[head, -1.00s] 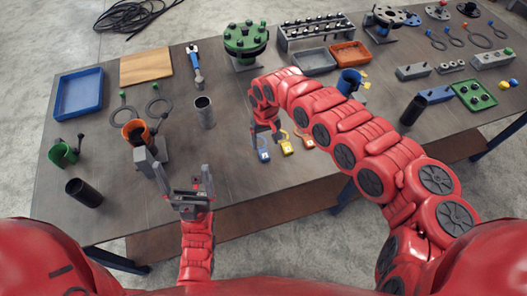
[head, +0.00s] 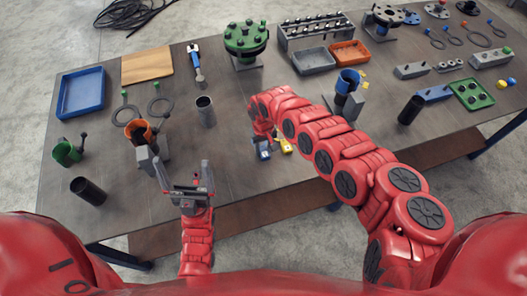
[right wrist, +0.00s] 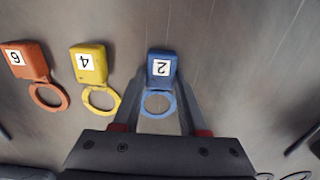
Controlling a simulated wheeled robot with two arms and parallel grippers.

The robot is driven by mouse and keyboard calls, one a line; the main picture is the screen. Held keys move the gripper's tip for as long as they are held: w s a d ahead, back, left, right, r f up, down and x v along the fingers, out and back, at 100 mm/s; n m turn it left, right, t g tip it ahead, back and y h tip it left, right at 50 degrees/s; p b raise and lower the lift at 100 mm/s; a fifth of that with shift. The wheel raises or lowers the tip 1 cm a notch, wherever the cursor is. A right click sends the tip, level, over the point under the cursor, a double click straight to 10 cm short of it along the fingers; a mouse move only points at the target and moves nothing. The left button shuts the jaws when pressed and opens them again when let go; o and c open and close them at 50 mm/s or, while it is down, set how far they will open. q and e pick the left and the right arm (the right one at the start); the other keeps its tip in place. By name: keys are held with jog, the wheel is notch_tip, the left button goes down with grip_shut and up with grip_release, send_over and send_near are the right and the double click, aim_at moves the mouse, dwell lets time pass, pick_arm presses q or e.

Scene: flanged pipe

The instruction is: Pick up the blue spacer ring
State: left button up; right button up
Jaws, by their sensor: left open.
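The blue spacer ring (right wrist: 158,103) lies flat on the table in the right wrist view, with its blue block (right wrist: 162,68) marked 2. In the head view the blue block (head: 264,154) shows just below my right gripper (head: 262,138). In the right wrist view my right gripper (right wrist: 161,80) is open, its fingers on either side of the blue block. I cannot tell whether they touch it. My left gripper (head: 182,170) is open and empty above the table's front edge, left of the blue ring.
A grey tube (head: 205,111) and an orange cup (head: 139,131) stand further left on the table.

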grip_shut()
